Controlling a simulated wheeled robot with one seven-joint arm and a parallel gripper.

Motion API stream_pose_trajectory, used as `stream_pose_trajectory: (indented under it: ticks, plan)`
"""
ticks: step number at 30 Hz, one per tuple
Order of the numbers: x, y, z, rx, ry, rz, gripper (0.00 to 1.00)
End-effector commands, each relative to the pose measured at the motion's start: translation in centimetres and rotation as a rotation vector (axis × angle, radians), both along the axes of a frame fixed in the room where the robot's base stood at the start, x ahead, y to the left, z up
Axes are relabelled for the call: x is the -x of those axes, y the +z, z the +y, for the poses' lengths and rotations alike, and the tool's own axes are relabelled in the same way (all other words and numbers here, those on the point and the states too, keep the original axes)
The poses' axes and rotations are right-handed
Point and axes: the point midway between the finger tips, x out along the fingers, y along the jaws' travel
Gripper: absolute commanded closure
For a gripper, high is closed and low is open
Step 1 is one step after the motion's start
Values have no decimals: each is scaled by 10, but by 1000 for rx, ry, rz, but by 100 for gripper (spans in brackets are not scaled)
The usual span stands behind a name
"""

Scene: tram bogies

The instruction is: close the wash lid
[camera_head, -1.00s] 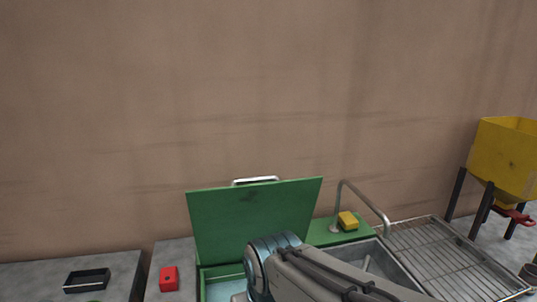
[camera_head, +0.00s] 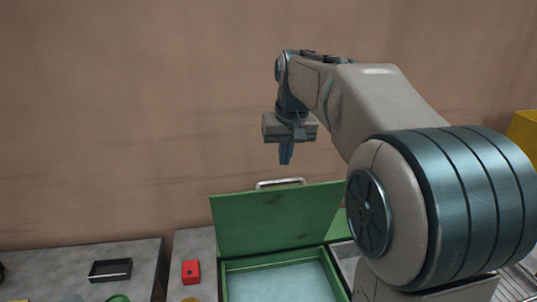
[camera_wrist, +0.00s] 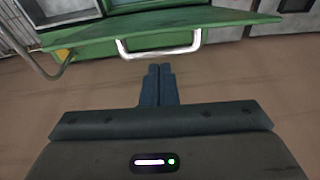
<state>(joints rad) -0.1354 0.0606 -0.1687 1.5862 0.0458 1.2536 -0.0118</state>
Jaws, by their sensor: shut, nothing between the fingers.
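The green wash lid (camera_head: 270,218) stands open, tilted up at the back of the green wash basin (camera_head: 334,276). A pale metal handle (camera_head: 280,183) sits on its upper edge. My gripper (camera_head: 286,158) is shut and empty, pointing down above the handle and apart from it. In the wrist view my gripper's fingertips (camera_wrist: 160,68) are together, close to the handle (camera_wrist: 160,51) in the picture. The lid (camera_wrist: 150,22) fills the top there. The distance between fingers and handle is hard to tell.
A red block (camera_head: 191,272) and a black tray (camera_head: 110,270) lie on grey tops to the left. A brown wall (camera_head: 130,120) rises behind the lid. My arm covers most of the sink and rack at right. A yellow hopper (camera_head: 524,132) shows at the right edge.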

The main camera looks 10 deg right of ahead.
Motion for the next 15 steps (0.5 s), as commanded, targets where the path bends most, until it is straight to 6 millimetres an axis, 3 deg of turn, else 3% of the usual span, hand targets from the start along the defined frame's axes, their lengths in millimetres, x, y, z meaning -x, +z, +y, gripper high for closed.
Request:
stream_pose_trajectory:
  ticks: [1,7,11,15]
  plan:
    - [-16,17,2,6,3,0,100]
    - [-52,44,8,23,12,-4,100]
    - [-61,49,10,27,14,-3,100]
    - [-65,38,11,28,15,-2,100]
